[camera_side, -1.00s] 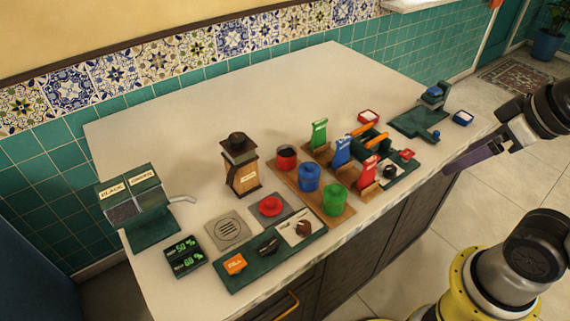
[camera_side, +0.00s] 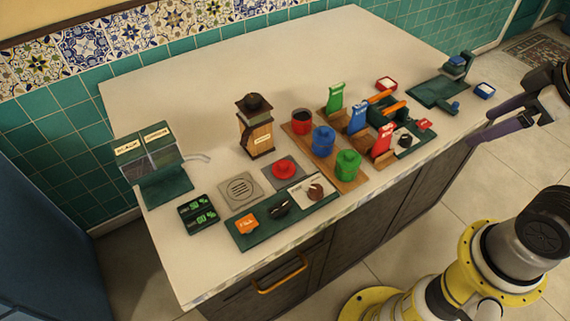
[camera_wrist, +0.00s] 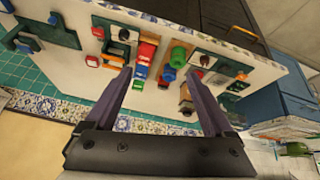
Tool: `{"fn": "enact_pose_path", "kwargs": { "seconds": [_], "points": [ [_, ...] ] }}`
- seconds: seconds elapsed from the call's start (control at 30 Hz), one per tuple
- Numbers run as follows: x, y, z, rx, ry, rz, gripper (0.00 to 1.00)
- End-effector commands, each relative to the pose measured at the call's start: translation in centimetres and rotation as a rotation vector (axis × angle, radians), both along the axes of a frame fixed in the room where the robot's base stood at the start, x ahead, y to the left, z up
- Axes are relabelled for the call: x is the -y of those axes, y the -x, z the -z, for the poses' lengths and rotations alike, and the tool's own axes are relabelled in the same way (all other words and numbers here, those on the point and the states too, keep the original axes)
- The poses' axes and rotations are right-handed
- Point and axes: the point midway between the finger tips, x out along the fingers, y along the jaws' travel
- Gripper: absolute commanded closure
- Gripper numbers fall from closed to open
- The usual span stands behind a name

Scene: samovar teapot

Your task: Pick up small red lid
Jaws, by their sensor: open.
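A small red lid (camera_side: 284,168) with a raised knob lies on a dark grey square pad near the counter's front edge in the side view. Left of the other canisters, a red canister (camera_side: 301,121) shows a dark, open top. My gripper (camera_side: 480,127) is open and empty off the counter's right end, well away from the lid. Its two purple fingers also frame empty space in the wrist view (camera_wrist: 158,78). The lid is too small to make out surely in the wrist view.
A blue canister (camera_side: 324,139) and a green canister (camera_side: 348,165) stand right of the lid. A wooden grinder (camera_side: 255,128) stands behind it. The counter's back (camera_side: 250,60) is clear.

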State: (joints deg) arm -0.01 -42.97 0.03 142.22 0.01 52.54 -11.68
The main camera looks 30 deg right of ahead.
Motion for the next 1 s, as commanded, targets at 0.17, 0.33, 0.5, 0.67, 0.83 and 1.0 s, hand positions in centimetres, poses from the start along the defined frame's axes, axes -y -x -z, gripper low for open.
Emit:
{"fn": "enact_pose_path", "kwargs": {
  "seconds": [0.17,0.33,0.5,0.67,0.83,1.0],
  "points": [
    [-0.2,-3.0,-3.9,0.030,0.147,-0.274,0.12],
    [-1.5,-8.4,-6.7,-0.005,0.290,-0.606,0.12],
    [-4.0,-14.9,-7.3,-0.056,0.400,-0.938,0.12],
    [-7.4,-20.9,-5.6,-0.108,0.465,-1.219,0.12],
    [-11.9,-26.2,-1.3,-0.169,0.493,-1.467,0.12],
    [-16.6,-29.4,4.6,-0.243,0.478,-1.621,0.12]
  ]
}}
